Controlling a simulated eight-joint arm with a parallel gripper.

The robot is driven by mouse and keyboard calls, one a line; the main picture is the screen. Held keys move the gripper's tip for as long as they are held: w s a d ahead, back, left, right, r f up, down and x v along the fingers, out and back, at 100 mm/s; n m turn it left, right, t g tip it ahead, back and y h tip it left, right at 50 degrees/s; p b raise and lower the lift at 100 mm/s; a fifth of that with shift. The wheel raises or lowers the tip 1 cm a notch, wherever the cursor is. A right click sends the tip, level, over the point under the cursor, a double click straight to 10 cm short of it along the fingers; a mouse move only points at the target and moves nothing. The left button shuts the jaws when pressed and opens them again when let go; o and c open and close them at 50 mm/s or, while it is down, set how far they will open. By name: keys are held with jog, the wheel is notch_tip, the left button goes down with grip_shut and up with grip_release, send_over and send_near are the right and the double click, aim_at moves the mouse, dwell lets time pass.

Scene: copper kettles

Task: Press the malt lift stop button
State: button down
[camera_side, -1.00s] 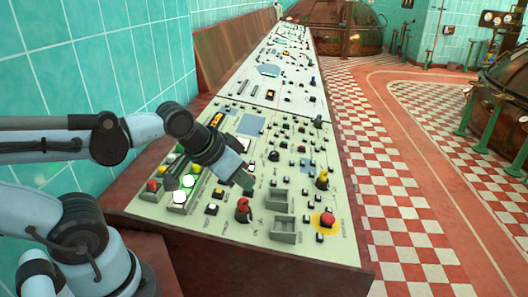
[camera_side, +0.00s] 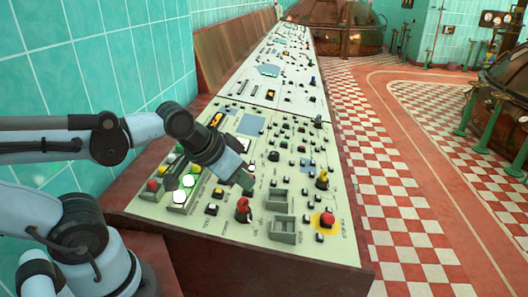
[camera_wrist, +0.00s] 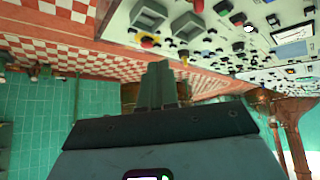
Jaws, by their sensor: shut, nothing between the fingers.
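My gripper (camera_side: 247,184) is shut and empty, held low over the middle of the nearest cream control panel (camera_side: 150,207), its tip pointing down and right. Its closed fingers also show in the wrist view (camera_wrist: 158,85). I cannot tell whether the tip touches the panel. A red mushroom button on a yellow disc (camera_side: 327,220) stands at the panel's front right corner, well apart from my gripper; it also shows in the wrist view (camera_wrist: 147,43). A smaller red button (camera_side: 153,186) is at the left. Labels are too small to read, so I cannot tell which is the malt lift stop button.
A red knob (camera_side: 243,208) and a yellow knob (camera_side: 322,179) stick up from the panel. Lit white and green buttons (camera_side: 187,181) are left of my gripper. Grey recessed boxes (camera_side: 283,229) lie near the front. A tiled wall (camera_side: 70,80) is behind my arm.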

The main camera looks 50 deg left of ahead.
dwell(0.5)
jog(key=w+a+f+n, duration=0.2)
jog(key=w+a+n, duration=0.2)
jog(key=w+a, duration=0.4)
jog(key=w+a+f+n, duration=0.1)
jog(key=w+a+n, duration=0.2)
jog(key=w+a, duration=0.5)
jog(key=shift+a+f+n+y, duration=0.35)
jog(key=shift+a+n+y, duration=0.05)
jog(key=shift+a, duration=0.15)
jog(key=shift+f, duration=0.15)
jog(key=shift+s+a+f, duration=0.2)
jog(key=shift+f, duration=1.2)
jog(key=shift+s+a+f, duration=0.2)
jog(key=shift+s+f, duration=0.05)
jog(key=shift+f, duration=1.1)
jog(key=shift+s+a+f, duration=0.2)
jog(key=shift+f, duration=1.2)
jog(key=shift+f, duration=0.15)
jog(key=shift+f, duration=0.3)
